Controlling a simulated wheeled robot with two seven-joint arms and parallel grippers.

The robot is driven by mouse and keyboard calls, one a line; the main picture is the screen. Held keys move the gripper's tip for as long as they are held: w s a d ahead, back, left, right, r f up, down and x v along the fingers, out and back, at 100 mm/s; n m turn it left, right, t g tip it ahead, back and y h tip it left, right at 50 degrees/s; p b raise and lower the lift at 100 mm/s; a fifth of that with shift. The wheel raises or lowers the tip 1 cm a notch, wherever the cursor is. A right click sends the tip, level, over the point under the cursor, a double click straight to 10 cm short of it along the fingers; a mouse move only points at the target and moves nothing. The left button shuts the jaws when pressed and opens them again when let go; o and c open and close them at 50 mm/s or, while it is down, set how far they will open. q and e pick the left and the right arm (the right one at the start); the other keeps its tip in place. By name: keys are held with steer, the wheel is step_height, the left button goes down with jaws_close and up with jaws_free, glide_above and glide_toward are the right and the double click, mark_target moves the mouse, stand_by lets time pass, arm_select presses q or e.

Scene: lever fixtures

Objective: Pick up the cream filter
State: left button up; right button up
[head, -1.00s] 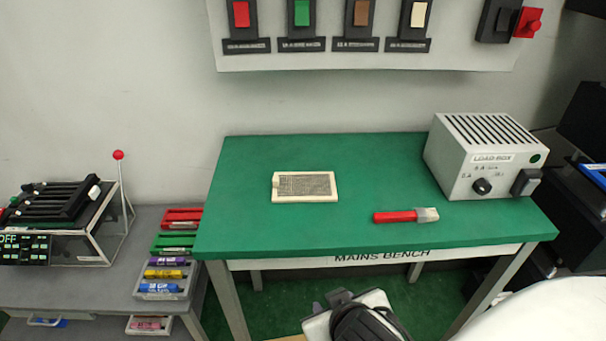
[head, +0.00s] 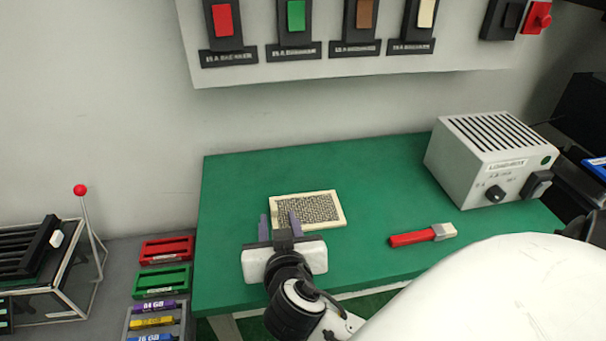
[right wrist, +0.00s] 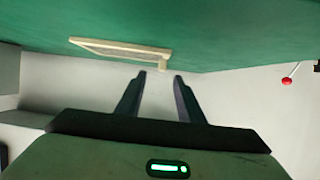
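The cream filter (head: 322,198) is a flat cream-framed panel with a grey mesh, lying on the green bench top. In the right wrist view the filter (right wrist: 120,50) shows nearly edge-on, just beyond the fingertips. My right gripper (head: 279,222) is open, with its two fingers apart at the filter's near left corner. In the head view the fingers overlap that corner. In the right wrist view the right gripper (right wrist: 161,74) has nothing between its fingers, and I cannot tell whether it touches the filter. My left gripper is not in view.
A red-handled tool (head: 412,237) lies right of the filter. A grey load box (head: 480,165) stands at the bench's right. The green bench (head: 235,190) is clear left of the filter. Colored trays (head: 165,280) and a red-ball lever (head: 82,200) are at the left.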

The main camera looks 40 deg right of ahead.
mark_target(274, 209)
steer(key=p+x, duration=0.1)
steer(key=x, duration=0.3)
steer(key=shift+w, duration=0.25)
steer(key=shift+w+d+f, duration=0.2)
steer(key=shift+w+f, duration=0.15)
steer(key=shift+w, duration=0.05)
jaws_close()
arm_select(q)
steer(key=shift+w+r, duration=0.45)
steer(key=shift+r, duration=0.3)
